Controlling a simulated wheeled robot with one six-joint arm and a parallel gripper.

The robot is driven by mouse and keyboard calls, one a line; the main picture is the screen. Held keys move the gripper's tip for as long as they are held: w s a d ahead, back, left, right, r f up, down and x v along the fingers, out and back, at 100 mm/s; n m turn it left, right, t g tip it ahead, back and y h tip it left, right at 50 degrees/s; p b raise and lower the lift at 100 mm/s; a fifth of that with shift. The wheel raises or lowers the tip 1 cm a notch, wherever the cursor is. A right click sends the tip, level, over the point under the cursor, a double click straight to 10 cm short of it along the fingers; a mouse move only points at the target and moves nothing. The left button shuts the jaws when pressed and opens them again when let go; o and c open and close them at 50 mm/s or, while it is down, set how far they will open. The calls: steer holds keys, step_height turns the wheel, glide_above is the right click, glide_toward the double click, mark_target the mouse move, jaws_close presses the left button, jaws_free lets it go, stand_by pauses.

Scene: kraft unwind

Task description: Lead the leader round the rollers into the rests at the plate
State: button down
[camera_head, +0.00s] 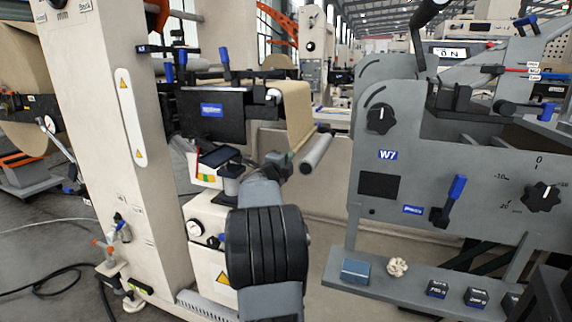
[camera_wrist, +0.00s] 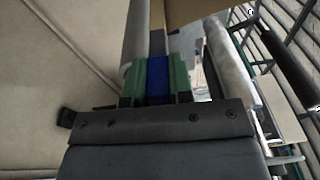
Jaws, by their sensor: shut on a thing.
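The leader (camera_head: 296,112) is brown kraft paper hanging over a roller (camera_head: 273,96) at the dark unwind unit and running down toward my gripper. My gripper (camera_head: 283,163) is low beside its bottom edge, partly hidden by my own arm. In the wrist view my gripper (camera_wrist: 158,82) has green pads shut on a blue grip (camera_wrist: 158,78), with brown paper (camera_wrist: 190,10) just beyond. How the grip joins the paper is hard to see. A grey roller (camera_head: 316,152) lies right of the paper's lower end. The rests and plate cannot be made out clearly.
A grey machine frame marked W7 (camera_head: 388,155) stands at right, with knobs and a blue-handled lever (camera_head: 449,200). Its ledge (camera_head: 340,270) bears a blue box and small dark blocks. A beige column (camera_head: 125,130) stands left. Grey rollers flank my gripper closely in the wrist view (camera_wrist: 232,65).

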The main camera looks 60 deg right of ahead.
step_height(320, 180, down, 8)
steer(key=b, duration=0.4)
steer(key=shift+w+f+b, duration=0.2)
steer(key=shift+w+b, duration=0.05)
steer(key=shift+b, duration=0.05)
steer(key=shift+s+d+f, duration=0.25)
steer(key=shift+s+f, duration=0.55)
steer(key=shift+s, duration=0.05)
steer(key=s+d, duration=0.2)
steer(key=s, duration=0.6)
steer(key=shift+s, duration=0.15)
